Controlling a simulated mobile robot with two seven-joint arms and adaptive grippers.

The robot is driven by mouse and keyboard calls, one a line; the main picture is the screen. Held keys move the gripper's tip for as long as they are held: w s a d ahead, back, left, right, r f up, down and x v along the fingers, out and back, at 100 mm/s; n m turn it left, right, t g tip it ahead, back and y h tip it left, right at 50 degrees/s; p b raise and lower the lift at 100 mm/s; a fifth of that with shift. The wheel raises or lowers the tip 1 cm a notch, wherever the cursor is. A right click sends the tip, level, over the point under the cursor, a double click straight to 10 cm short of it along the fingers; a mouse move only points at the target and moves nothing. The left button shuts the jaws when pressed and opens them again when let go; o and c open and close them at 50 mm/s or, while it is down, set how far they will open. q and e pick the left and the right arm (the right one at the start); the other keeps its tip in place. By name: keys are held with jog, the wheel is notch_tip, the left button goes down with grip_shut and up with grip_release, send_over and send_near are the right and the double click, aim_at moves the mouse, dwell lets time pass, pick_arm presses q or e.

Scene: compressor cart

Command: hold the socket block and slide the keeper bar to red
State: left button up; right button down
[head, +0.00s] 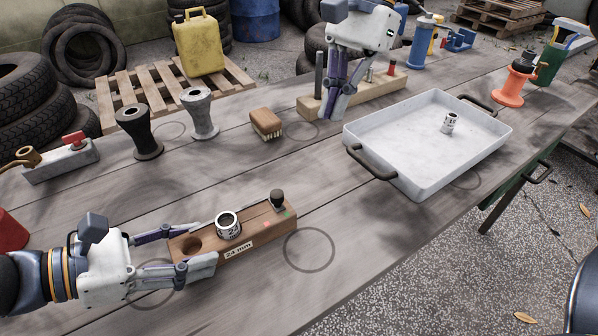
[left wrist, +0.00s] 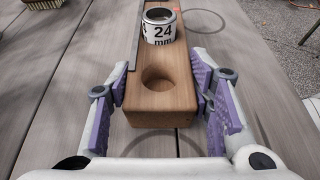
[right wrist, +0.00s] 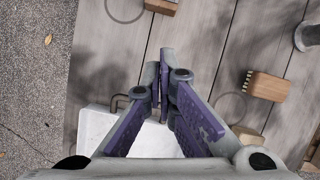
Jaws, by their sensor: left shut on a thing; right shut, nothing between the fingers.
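The wooden socket block (head: 252,232) lies on the table, labelled 24 mm. A white 24 mm socket (head: 228,225) stands on it, beside an open hole (left wrist: 160,84). A dark knob (head: 277,199) stands at its far end, near small red and green marks. In the left wrist view a thin grey strip, apparently the keeper bar (left wrist: 134,38), runs along the block's left edge. My left gripper (head: 193,246) is shut on the block's near end, one finger each side. My right gripper (head: 336,112) is shut and empty, in front of the rear wooden rack (head: 385,92).
A white tray (head: 410,178) with a small socket (head: 450,122) in it stands right of the block. A brush (head: 265,124), a grey spool (head: 200,113) and a dark spool (head: 139,132) stand behind. The table between block and brush is clear.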

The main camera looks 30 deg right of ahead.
aim_at(277, 199)
jog(key=x, duration=0.9)
jog(key=shift+a+f, duration=0.15)
jog(key=shift+f, duration=0.1)
jog(key=a, duration=0.1)
jog(key=s+a, duration=0.1)
jog(key=a, duration=0.1)
jog(key=shift+a+f, duration=0.15)
jog(key=shift+a, duration=0.4)
